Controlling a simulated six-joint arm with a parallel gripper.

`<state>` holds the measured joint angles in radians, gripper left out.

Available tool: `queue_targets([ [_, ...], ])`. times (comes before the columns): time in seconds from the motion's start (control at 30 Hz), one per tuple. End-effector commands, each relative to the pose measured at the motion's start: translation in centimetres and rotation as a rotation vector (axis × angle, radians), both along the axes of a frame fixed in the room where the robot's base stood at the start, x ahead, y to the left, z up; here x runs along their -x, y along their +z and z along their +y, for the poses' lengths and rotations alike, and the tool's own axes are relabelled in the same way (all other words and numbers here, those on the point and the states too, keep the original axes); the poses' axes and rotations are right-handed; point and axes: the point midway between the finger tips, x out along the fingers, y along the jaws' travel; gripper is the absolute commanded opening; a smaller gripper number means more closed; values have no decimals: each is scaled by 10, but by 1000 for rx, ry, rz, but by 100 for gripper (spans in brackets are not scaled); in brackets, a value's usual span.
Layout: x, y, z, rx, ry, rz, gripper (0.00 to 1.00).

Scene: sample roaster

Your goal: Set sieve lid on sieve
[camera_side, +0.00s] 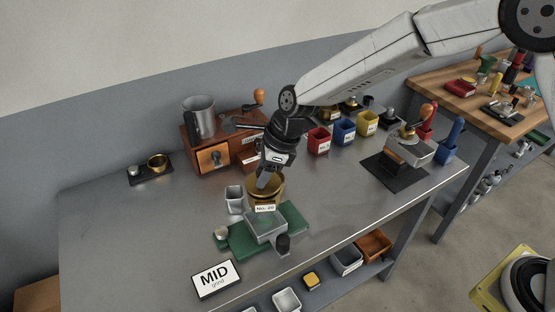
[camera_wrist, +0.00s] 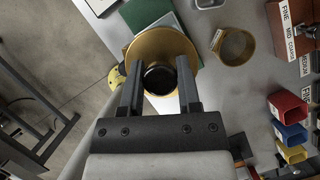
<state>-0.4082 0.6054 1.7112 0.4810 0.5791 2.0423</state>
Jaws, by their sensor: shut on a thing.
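The sieve lid (camera_wrist: 160,45) is a round brass disc with a black knob (camera_wrist: 158,78). It hangs at my fingertips in the wrist view, with the knob between the two fingers of my gripper (camera_wrist: 158,64). The sieve (camera_wrist: 235,47), a brass ring with a greyish inside, stands to the right of the lid in that view, its opening uncovered. In the side view my gripper (camera_side: 263,182) points down over the brass sieve (camera_side: 267,196). There the brass shapes overlap, so I cannot separate lid from sieve or tell the lid's height.
A grey cup (camera_side: 235,199) stands close left of the sieve. The wooden drawer box (camera_side: 212,152) stands behind.

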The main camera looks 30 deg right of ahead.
Motion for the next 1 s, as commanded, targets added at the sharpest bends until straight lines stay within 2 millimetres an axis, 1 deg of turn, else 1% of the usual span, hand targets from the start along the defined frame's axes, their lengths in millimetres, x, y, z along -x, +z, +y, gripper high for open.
queue_targets([
  [0.57,0,-10,0,1,0,0,0],
  [0.6,0,-10,0,0,0,-1,52],
  [0.67,0,-10,0,0,0,-1,71],
  [0.7,0,-10,0,0,0,-1,84],
  [1.0,0,-10,0,1,0,0,84],
])
